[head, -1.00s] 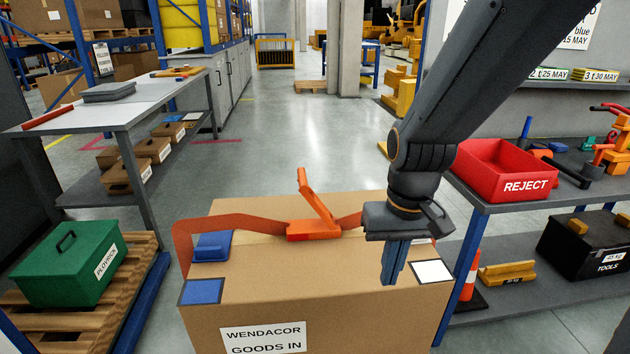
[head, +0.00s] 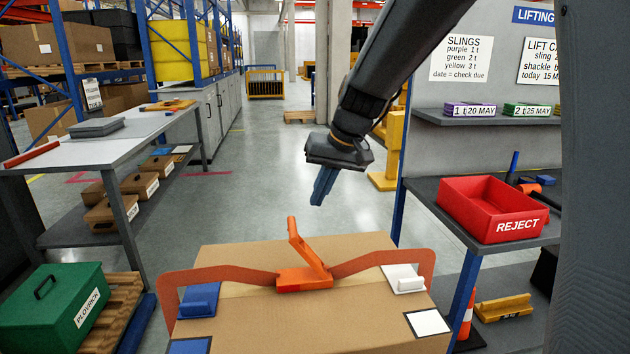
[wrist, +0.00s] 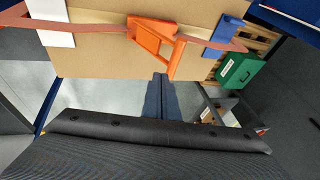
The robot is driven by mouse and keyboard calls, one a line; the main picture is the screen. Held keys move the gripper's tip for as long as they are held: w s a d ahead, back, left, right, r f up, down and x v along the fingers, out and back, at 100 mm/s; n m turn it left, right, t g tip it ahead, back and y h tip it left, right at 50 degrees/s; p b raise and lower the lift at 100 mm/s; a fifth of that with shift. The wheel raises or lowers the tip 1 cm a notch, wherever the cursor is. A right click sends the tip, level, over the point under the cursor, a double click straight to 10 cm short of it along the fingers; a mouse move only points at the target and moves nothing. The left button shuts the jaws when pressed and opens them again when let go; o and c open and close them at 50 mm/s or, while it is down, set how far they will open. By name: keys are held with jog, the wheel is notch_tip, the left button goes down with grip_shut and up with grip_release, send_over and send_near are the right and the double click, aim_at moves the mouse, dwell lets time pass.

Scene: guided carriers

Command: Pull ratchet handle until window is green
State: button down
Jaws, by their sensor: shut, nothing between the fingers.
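An orange ratchet (head: 304,280) sits on top of a large cardboard carton (head: 320,325). Its handle (head: 305,248) stands up, tilted to the left. The ratchet also shows in the wrist view (wrist: 155,45). A reddish-brown strap (head: 225,274) runs through it and stands slack in loops at both ends of the carton. No coloured window on the ratchet can be made out. My gripper (head: 318,203) is shut and empty, in the air above and beyond the ratchet, apart from the handle. Its blue-grey fingers also show in the wrist view (wrist: 160,80).
A blue corner piece (head: 200,300) and a white one (head: 404,278) sit under the strap ends. A red REJECT bin (head: 495,208) stands on the bench at right. A green box (head: 62,305) is on a pallet at left. The floor beyond the carton is clear.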

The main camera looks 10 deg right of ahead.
jog(key=w+a+f+p, duration=0.1)
jog(key=a+f, duration=0.3)
jog(key=f, duration=0.2)
jog(key=shift+r, duration=0.1)
